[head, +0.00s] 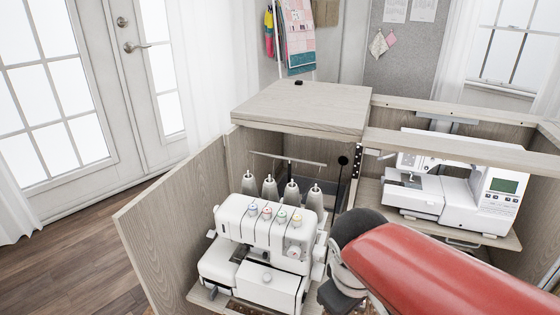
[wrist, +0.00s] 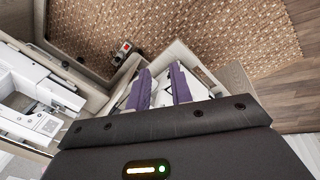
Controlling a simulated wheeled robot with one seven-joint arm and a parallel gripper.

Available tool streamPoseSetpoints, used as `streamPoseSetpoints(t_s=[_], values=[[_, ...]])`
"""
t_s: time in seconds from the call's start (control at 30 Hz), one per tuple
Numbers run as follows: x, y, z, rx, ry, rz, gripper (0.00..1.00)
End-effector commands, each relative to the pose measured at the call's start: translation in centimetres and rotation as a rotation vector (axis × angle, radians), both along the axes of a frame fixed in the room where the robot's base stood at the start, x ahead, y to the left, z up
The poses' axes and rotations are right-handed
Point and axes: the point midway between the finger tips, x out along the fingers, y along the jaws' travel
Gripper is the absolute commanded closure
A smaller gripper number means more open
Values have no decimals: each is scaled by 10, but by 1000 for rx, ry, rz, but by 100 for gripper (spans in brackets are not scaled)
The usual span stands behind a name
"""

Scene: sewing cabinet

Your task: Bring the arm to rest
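My gripper (wrist: 161,78) shows in the wrist view with two purple fingers apart and nothing held between them. White and wooden parts show behind and between the fingers. In the head view my red arm comes in from the lower right and hides most of the gripper. The wooden sewing cabinet (head: 300,106) stands open. A white serger (head: 262,240) with several thread cones sits on its left shelf, just left of my arm's dark end. A white sewing machine (head: 455,190) sits in the right bay, behind my arm.
The cabinet's open door (head: 165,225) stands out at the left. A small black item (head: 298,83) lies on the cabinet top. The wrist view shows a patterned rug (wrist: 200,35) and a small box with a red spot (wrist: 126,47). Wooden floor (head: 85,250) is clear at left.

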Motion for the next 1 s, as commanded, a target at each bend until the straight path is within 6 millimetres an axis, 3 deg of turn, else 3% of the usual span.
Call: streamPoseSetpoints(t_s=[0.1, 0.3, 1.0], values=[[-14, -18, 20, 139, -146, -256, 78], [-28, -31, 38, 285, -292, -507, 78], [-30, -32, 41, 313, -319, -554, 78]])
